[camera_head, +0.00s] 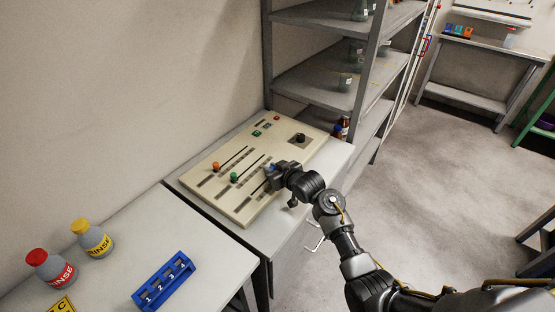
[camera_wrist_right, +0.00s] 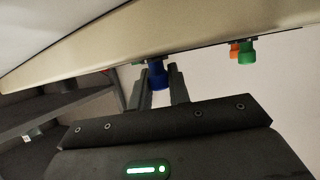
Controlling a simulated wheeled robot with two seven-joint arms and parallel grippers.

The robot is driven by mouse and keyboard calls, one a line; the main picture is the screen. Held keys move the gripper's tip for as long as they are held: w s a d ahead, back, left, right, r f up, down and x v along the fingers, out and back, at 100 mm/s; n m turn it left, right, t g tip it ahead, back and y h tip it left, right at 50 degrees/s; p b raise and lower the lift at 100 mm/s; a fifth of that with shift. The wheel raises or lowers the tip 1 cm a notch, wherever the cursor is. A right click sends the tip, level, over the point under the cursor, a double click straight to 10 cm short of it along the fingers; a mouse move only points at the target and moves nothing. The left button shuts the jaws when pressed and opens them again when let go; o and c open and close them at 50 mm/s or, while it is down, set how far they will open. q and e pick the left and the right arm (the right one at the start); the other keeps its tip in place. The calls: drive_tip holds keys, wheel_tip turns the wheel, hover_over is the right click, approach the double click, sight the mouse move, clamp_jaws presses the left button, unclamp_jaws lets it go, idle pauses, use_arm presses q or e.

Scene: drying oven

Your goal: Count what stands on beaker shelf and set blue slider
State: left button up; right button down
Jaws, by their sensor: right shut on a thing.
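A beige control panel (camera_head: 225,200) lies on the bench and carries sliders with orange (camera_head: 216,166), green (camera_head: 234,177) and blue knobs. My right gripper (camera_head: 273,172) reaches over the panel and is shut on the blue slider knob (camera_wrist_right: 157,76), which shows between its fingers in the right wrist view. In the head view the blue knob is mostly hidden by the gripper. The grey shelf rack (camera_head: 310,86) stands behind the panel, with glass beakers (camera_head: 345,82) on its middle shelf and more glassware (camera_head: 360,10) above. Beakers partly overlap. My left gripper is not in view.
Red-capped (camera_head: 50,266) and yellow-capped (camera_head: 92,238) rinse bottles and a blue numbered rack (camera_head: 164,282) stand on the near bench. A dark round knob (camera_head: 299,138) sits at the panel's far end. Dark bottles (camera_head: 341,127) stand low on the rack. Open floor lies right.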

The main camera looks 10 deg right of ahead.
drive_tip(key=c, duration=1.3)
unclamp_jaws()
drive_tip(key=v, duration=1)
drive_tip(key=shift+s+d+r, duration=0.1)
drive_tip(key=shift+s+d, duration=0.1)
drive_tip(key=shift+s, duration=0.2)
